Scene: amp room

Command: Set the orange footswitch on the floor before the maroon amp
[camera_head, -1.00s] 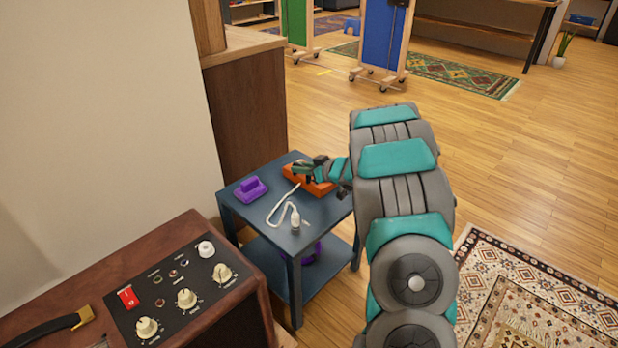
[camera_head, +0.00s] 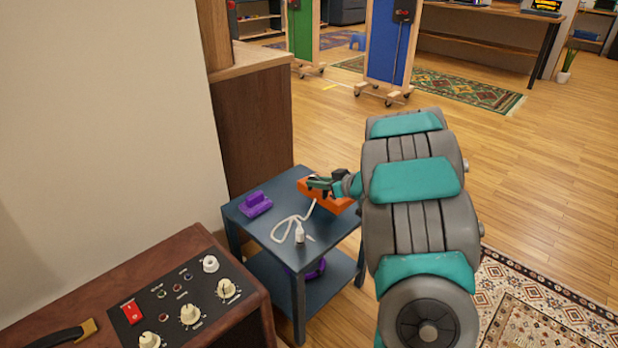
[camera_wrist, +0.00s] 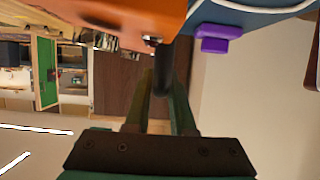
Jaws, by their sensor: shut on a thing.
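The orange footswitch (camera_head: 337,204) is at the right rear of the small blue-grey side table (camera_head: 268,228). In the wrist view the footswitch (camera_wrist: 130,22) fills the top, and a dark post stands between my gripper's fingers (camera_wrist: 163,78). A reddish-brown amp (camera_head: 88,287) with knobs and a red switch stands at the lower left. The floor before it is out of view.
A purple pedal (camera_head: 255,203) sits on the table's left side, and another purple thing (camera_head: 312,269) is on the lower shelf. A wooden cabinet (camera_head: 255,125) stands behind. A patterned rug (camera_head: 530,310) lies at the lower right. Open wooden floor (camera_head: 530,165) spreads to the right.

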